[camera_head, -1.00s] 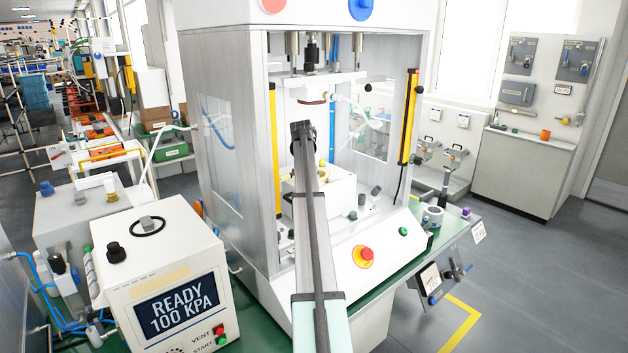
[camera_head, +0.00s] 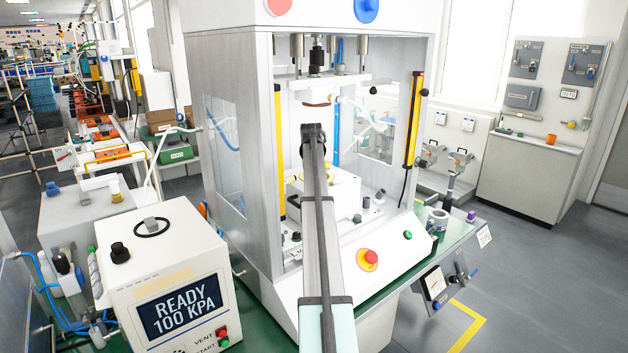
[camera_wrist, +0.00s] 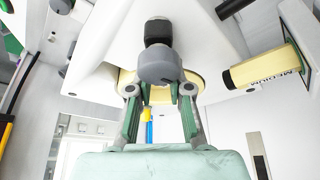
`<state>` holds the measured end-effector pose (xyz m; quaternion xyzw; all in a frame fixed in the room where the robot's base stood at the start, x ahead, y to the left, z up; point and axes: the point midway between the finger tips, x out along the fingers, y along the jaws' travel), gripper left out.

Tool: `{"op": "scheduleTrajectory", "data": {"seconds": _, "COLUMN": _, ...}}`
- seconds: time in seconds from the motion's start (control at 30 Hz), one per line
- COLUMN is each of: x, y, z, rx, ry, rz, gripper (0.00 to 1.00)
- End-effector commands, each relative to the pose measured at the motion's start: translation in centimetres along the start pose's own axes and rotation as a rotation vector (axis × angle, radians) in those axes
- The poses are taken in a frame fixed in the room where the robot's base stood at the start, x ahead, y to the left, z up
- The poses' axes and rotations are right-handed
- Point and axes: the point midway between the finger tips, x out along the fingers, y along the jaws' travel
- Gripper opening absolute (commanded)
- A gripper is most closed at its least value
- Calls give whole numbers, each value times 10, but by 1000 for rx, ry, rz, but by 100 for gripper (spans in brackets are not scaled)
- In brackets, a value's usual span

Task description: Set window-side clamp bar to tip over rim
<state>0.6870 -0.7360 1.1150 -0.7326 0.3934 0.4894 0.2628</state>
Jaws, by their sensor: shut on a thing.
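In the wrist view my gripper (camera_wrist: 160,95) has its two green-padded fingers drawn in around a grey-and-black knob (camera_wrist: 160,66). The knob lies over the fingertips, so the exact contact and any bar under it are hidden. In the head view my arm reaches into the press and covers my gripper. A white fixture block (camera_head: 345,195) shows to the right of my arm on the press bed. I cannot tell the window-side clamp bar apart in the head view.
The press frame (camera_head: 240,120) and yellow light posts (camera_head: 413,118) and (camera_head: 280,150) stand close around my arm. A press head (camera_head: 330,82) hangs above. Small dark knobs (camera_head: 380,195) stand on the bed at right. A cream cylinder (camera_wrist: 262,68) is at right in the wrist view.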

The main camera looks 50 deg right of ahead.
Motion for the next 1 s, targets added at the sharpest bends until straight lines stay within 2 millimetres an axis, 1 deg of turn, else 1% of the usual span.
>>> {"op": "scheduleTrajectory", "data": {"seconds": 0.07, "x": 0, "y": 0, "z": 0, "rx": 0, "ry": -1, "rz": 0, "gripper": 0}}
{"op": "scheduleTrajectory", "data": {"seconds": 0.1, "x": 0, "y": 0, "z": 0, "rx": 0, "ry": -1, "rz": 0, "gripper": 22}}
{"op": "scheduleTrajectory", "data": {"seconds": 0.17, "x": 0, "y": 0, "z": 0, "rx": 0, "ry": -1, "rz": 0, "gripper": 44}}
{"op": "scheduleTrajectory", "data": {"seconds": 0.2, "x": 0, "y": 0, "z": 0, "rx": 0, "ry": -1, "rz": 0, "gripper": 45}}
{"op": "scheduleTrajectory", "data": {"seconds": 0.47, "x": 0, "y": 0, "z": 0, "rx": 1, "ry": 0, "rz": 0, "gripper": 45}}
{"op": "scheduleTrajectory", "data": {"seconds": 0.57, "x": -4, "y": 0, "z": 0, "rx": 1, "ry": 0, "rz": 0, "gripper": 45}}
{"op": "scheduleTrajectory", "data": {"seconds": 0.67, "x": -14, "y": 0, "z": 0, "rx": 1, "ry": 2, "rz": 0, "gripper": 45}}
{"op": "scheduleTrajectory", "data": {"seconds": 0.77, "x": -28, "y": 0, "z": 0, "rx": 1, "ry": 2, "rz": 0, "gripper": 45}}
{"op": "scheduleTrajectory", "data": {"seconds": 1.0, "x": -75, "y": 0, "z": 0, "rx": 0, "ry": 3, "rz": 0, "gripper": 45}}
